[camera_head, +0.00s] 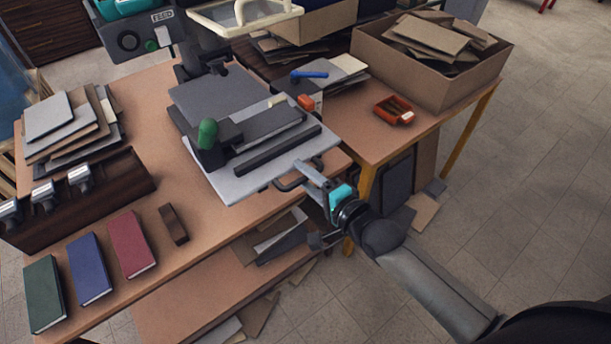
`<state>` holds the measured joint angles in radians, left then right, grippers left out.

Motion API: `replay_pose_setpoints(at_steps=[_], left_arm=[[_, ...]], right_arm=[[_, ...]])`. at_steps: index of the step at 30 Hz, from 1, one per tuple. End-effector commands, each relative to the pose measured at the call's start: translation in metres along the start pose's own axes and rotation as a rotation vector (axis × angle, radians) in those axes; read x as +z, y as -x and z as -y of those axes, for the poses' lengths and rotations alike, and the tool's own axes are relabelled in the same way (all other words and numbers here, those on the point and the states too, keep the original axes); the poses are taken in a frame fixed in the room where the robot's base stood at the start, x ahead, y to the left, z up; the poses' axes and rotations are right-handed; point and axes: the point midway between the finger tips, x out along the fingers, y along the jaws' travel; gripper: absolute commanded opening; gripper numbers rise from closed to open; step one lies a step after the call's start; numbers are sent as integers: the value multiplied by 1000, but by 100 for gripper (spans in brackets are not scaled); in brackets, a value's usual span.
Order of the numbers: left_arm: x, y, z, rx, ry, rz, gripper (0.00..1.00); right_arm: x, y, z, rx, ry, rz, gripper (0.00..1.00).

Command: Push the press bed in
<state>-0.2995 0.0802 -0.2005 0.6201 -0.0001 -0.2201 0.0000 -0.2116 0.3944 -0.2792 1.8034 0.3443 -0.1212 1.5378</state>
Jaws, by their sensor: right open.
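The press bed (236,186) is a light grey plate that juts out over the front edge of the workbench. A dark clamp block and bar and a green knob (207,134) sit on it. A dark loop handle (287,184) sticks out from its front right edge. My right gripper (308,172) reaches in from the lower right and is open at this handle. Its fingers overlap the handle in the picture; I cannot tell whether they touch it. My left gripper is not in view.
Green, blue and red books (131,243) and a small brown block (173,224) lie at the front left. A dark rack (110,193) holds metal tools. A cardboard box (430,84) and an orange tray (394,110) stand on the right. A FEED panel (138,38) hangs above.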

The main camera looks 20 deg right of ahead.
Motion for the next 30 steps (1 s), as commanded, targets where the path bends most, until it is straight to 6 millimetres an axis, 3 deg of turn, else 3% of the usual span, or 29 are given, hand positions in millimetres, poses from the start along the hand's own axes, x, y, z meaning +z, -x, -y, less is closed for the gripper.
replay_pose_setpoints(at_steps=[3, 15, 30], left_arm=[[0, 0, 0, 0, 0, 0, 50], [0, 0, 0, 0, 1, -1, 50], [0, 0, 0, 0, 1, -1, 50]], right_arm=[[0, 0, 0, 0, 0, 0, 46], [0, 0, 0, 0, 0, 0, 1], [0, 0, 0, 0, 0, 0, 0]])
